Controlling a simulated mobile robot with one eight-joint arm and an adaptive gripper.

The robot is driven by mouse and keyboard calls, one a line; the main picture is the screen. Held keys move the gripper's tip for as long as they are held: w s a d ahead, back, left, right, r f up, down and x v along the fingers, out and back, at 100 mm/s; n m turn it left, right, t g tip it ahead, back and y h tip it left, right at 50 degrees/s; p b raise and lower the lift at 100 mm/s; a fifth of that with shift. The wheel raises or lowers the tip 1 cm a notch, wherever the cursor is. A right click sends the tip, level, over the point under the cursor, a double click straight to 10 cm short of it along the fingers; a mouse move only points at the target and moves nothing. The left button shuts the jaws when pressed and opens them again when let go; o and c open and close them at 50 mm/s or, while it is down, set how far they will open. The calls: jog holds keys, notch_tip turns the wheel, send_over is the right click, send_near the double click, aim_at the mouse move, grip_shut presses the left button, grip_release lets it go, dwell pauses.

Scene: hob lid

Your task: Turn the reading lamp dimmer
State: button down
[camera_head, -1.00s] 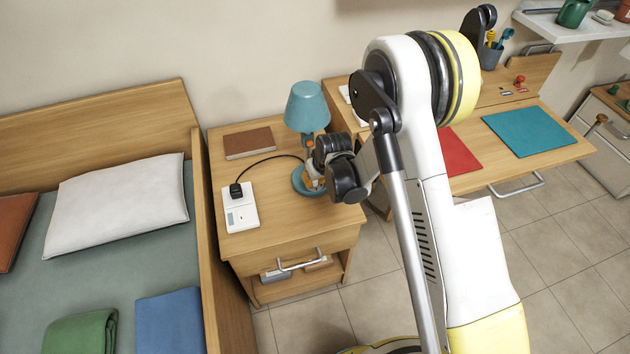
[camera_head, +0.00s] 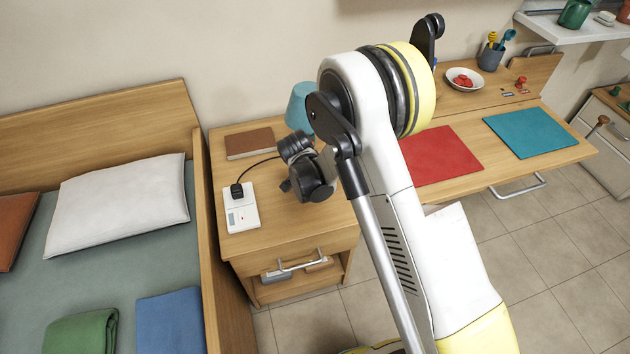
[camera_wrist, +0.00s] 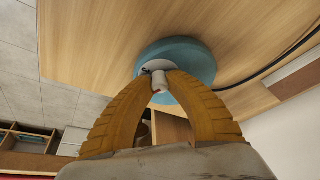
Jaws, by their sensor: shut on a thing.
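The reading lamp's teal shade (camera_head: 300,104) shows in the head view on the bedside table, partly behind my arm. Its round teal base (camera_wrist: 198,58) shows in the wrist view. The dimmer is a small whitish knob (camera_wrist: 159,84) with a red mark, at the base. My gripper's two orange fingers (camera_wrist: 160,77) are shut on this knob, one on each side. In the head view my gripper and the lamp's base are hidden behind my wrist.
The bedside table (camera_head: 270,225) also bears a brown book (camera_head: 249,143) and a white socket block (camera_head: 241,208) with a black plug and cable. The bed (camera_head: 110,255) stands to the left. A desk with a red mat (camera_head: 440,155) and a teal mat (camera_head: 531,132) is at the right.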

jog(key=m+g+h, duration=0.1)
jog(key=m, duration=0.3)
jog(key=shift+w+a+m, duration=0.1)
jog(key=shift+m, duration=0.2)
jog(key=m+g, duration=0.1)
jog(key=m, duration=0.1)
jog(key=m+h, duration=0.1)
jog(key=m, duration=0.1)
jog(key=shift+m+g, duration=0.4)
jog(key=c, duration=1.3)
grip_release()
jog(key=shift+o, duration=0.2)
jog(key=v, duration=0.3)
jog(key=shift+a+r, duration=0.1)
jog(key=shift+a, duration=0.1)
jog(key=s+a, duration=0.1)
jog(key=a, duration=0.6)
jog(key=s+a, duration=0.1)
jog(key=a, duration=0.3)
jog(key=shift+s+a, duration=0.2)
jog(key=shift+s, duration=0.15)
